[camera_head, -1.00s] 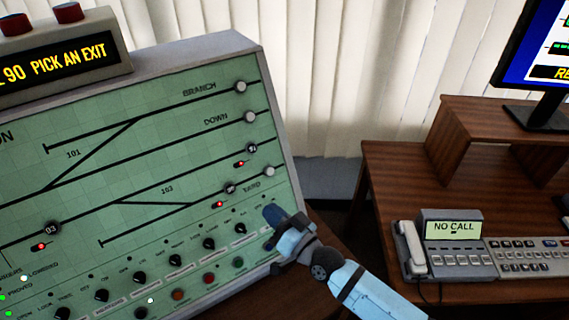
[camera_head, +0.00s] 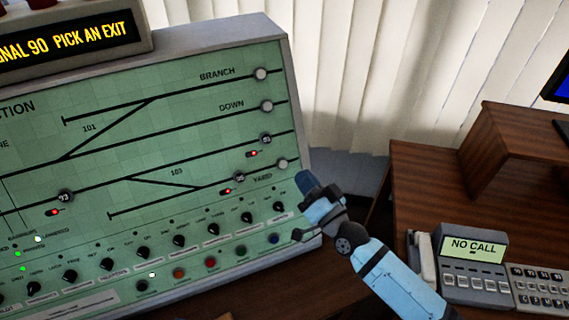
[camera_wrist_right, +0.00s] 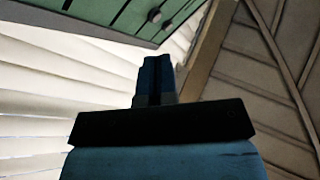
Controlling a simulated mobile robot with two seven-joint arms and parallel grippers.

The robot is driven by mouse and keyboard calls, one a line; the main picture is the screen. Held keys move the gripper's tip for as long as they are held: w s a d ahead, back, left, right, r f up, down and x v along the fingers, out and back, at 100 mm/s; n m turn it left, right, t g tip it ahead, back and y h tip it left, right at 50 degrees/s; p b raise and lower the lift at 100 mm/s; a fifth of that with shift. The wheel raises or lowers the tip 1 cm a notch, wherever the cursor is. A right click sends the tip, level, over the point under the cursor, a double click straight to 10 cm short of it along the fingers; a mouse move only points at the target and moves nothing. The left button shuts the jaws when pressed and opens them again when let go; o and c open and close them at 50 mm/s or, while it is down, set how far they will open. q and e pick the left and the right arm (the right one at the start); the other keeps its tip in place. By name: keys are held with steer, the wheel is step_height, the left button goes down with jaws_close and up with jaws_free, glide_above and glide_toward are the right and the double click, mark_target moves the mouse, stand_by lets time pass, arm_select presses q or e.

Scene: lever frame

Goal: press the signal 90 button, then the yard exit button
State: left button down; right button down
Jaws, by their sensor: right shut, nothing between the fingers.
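The green track panel (camera_head: 190,130) fills the left of the head view. A pale round button (camera_head: 282,164), which I take as the yard exit button, sits at the right end of the YARD line. Dark numbered buttons sit on the lines; their numbers are too small to tell which is signal 90. The display (camera_head: 70,42) reads "NAL 90 PICK AN EXIT", cut off at left. My right gripper (camera_head: 306,179) is shut and empty, just right of and below the yard button, apart from it in the picture. Its fingers (camera_wrist_right: 155,75) also show in the right wrist view. My left gripper is out of view.
Other pale buttons end the BRANCH (camera_head: 261,74) and DOWN (camera_head: 267,106) lines. Several knobs and coloured buttons line the panel's lower edge, near my right gripper. A wooden desk (camera_head: 425,175) with a NO CALL phone (camera_head: 472,250) stands at right. Blinds hang behind.

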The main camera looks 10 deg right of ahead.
mark_target(283, 164)
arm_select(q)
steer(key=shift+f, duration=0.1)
